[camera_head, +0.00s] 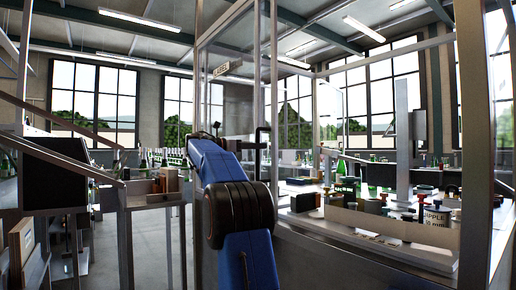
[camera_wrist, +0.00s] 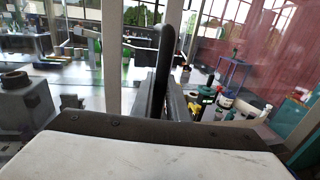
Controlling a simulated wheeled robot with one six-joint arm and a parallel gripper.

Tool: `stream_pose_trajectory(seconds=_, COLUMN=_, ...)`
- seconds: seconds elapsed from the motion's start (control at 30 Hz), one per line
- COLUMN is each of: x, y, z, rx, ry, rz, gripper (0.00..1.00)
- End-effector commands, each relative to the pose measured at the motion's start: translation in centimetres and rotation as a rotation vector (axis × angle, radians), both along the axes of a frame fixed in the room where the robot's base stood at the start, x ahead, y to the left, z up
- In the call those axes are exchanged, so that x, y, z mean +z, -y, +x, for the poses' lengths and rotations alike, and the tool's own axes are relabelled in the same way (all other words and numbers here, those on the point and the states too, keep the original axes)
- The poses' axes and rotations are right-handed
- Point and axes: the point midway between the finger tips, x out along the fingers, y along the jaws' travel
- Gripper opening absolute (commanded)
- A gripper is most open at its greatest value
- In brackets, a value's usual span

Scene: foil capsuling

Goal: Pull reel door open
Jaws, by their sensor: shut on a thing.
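The reel door shows in the head view as a clear glass pane in a grey metal frame (camera_head: 271,80), with a small sign (camera_head: 228,68) near its top. In the wrist view a dark upright handle (camera_wrist: 164,50) stands in the middle, in front of a grey metal post. I cannot tell whether the door is ajar.
Inside the glass enclosure, a bench carries green bottles (camera_head: 347,185), several small jars and a long pale box (camera_head: 390,225) at the right. A metal side table (camera_head: 152,200) stands left of my arm. The floor between it and the enclosure looks clear.

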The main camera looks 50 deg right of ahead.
Motion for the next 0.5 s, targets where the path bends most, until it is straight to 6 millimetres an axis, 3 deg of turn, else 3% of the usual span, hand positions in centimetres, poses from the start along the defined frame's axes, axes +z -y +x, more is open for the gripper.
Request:
stream_pose_trajectory(seconds=0.03, x=-0.01, y=-0.06, z=0.05, rx=0.001, ry=0.0, rz=0.001, gripper=0.0)
stream_pose_trajectory(seconds=0.07, x=-0.02, y=-0.06, z=0.05, rx=0.001, ry=0.0, rz=0.001, gripper=0.16)
stream_pose_trajectory(seconds=0.13, x=-0.02, y=-0.06, z=0.04, rx=0.001, ry=0.0, rz=0.001, gripper=0.33)
stream_pose_trajectory(seconds=0.5, x=-0.01, y=-0.3, z=0.16, rx=0.001, ry=0.0, rz=0.0, gripper=0.33)
